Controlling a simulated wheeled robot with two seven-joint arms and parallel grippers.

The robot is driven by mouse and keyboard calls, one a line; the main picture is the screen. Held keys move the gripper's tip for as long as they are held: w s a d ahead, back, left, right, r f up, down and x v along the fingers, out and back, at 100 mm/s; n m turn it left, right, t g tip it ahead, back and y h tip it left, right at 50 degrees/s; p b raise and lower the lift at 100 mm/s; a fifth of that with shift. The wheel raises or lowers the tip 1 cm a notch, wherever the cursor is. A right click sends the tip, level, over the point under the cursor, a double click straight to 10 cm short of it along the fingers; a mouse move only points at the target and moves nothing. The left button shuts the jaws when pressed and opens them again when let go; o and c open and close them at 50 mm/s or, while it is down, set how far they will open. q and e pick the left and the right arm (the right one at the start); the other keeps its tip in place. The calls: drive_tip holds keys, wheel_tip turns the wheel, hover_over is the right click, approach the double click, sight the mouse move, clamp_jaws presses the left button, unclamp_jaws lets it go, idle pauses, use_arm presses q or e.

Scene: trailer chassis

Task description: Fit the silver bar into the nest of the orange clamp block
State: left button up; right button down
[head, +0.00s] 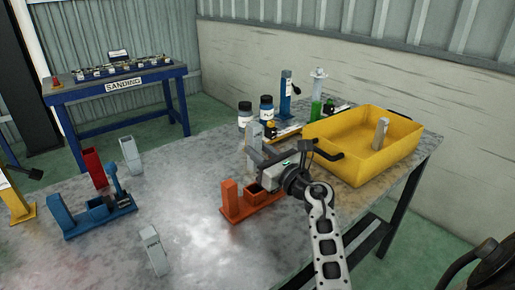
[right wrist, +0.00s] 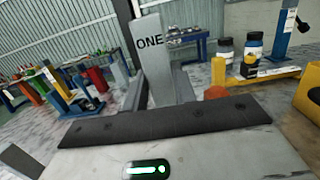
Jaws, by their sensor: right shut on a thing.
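The silver bar (head: 253,138) stands upright in my right gripper (head: 256,158), which is shut on it. In the right wrist view the bar (right wrist: 154,55) shows the letters ONE and rises between the fingers. The orange clamp block (head: 238,212) lies on the table, with an upright post at its left and a dark square nest (head: 255,188) at its right. The gripper and bar are above and slightly behind the nest; the bar's lower end is partly hidden by the gripper. Only a bit of orange (right wrist: 215,92) shows in the wrist view. My left gripper is not in view.
A blue clamp block (head: 95,216) stands left, near a red piece (head: 94,167) and a grey piece (head: 130,155). A yellow bin (head: 350,160) is at right; bottles (head: 245,116) stand behind. Table between the blocks is clear.

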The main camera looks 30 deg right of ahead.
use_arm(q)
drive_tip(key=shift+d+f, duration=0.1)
use_arm(e)
drive_tip(key=shift+s, duration=0.15)
wheel_tip(320, 180, down, 4)
drive_tip(key=b, duration=0.3)
drive_tip(key=shift+r, duration=0.15)
drive_tip(key=shift+f+b, duration=0.95)
drive_tip(key=shift+b, duration=0.15)
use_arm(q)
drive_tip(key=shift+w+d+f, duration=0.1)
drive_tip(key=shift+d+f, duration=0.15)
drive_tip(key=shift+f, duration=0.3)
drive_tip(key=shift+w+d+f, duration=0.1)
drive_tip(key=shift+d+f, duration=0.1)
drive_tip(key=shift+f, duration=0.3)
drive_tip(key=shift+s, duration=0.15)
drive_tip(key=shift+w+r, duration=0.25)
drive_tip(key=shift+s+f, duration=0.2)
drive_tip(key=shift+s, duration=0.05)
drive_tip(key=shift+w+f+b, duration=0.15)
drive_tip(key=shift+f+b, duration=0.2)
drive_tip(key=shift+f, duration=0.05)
use_arm(e)
drive_tip(key=shift+f, duration=0.6)
